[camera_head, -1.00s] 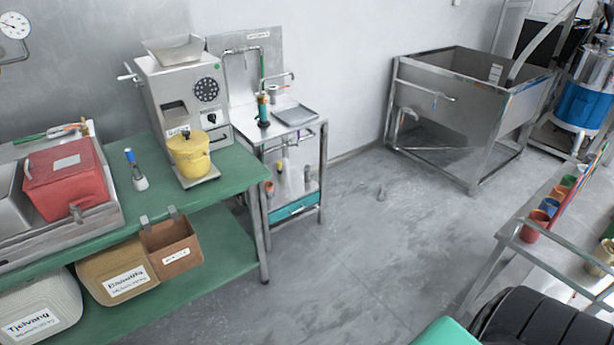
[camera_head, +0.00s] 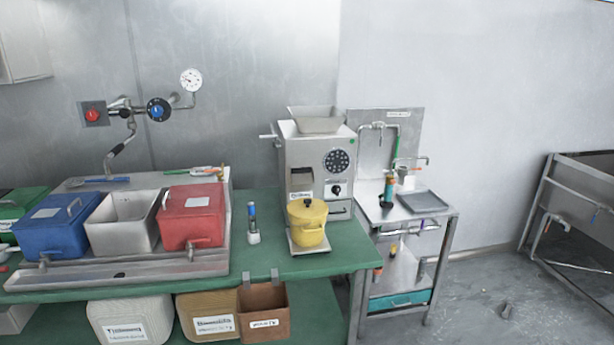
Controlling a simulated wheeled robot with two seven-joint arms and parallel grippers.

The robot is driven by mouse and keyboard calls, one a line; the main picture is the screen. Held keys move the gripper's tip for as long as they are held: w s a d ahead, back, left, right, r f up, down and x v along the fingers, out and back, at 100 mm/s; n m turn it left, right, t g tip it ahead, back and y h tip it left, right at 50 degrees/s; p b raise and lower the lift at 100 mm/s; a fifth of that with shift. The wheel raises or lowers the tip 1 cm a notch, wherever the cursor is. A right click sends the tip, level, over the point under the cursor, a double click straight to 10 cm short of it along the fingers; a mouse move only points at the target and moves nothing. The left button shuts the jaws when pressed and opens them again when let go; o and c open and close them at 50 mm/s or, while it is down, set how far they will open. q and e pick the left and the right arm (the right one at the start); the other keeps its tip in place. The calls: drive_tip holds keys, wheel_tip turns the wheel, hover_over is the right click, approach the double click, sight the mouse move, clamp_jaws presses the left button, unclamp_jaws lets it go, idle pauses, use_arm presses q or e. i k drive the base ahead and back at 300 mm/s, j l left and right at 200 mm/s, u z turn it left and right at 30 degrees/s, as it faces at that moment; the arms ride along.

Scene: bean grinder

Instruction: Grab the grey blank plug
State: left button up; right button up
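A small grey piece (camera_head: 507,310) lies on the grey floor at the lower right of the head view, right of the small steel stand. It may be the grey blank plug, but it is too small to tell. Another small grey upright piece (camera_head: 421,270) is at the right side of the stand's lower part; its kind is also unclear. Neither of my grippers is in view.
A green workbench (camera_head: 345,250) carries the grinder (camera_head: 318,160), a yellow pot (camera_head: 307,222) and red (camera_head: 192,215) and blue (camera_head: 50,233) boxes. The steel stand (camera_head: 442,228) adjoins it. A steel basin (camera_head: 580,205) is far right. Floor between stand and basin is mostly clear.

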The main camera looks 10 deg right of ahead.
sight(423, 262)
drive_tip(key=i+l, duration=0.2)
drive_tip(key=l, duration=0.15)
drive_tip(key=i+l+u, duration=0.1)
drive_tip(key=l, duration=0.25)
drive_tip(key=i+l, duration=0.5)
drive_tip(key=l, duration=0.25)
drive_tip(key=i+l+u, duration=0.1)
drive_tip(key=l, duration=0.25)
drive_tip(key=i+l, duration=0.3)
drive_tip(key=i+l+u, duration=0.1)
drive_tip(key=l, duration=0.35)
drive_tip(key=i, duration=0.05)
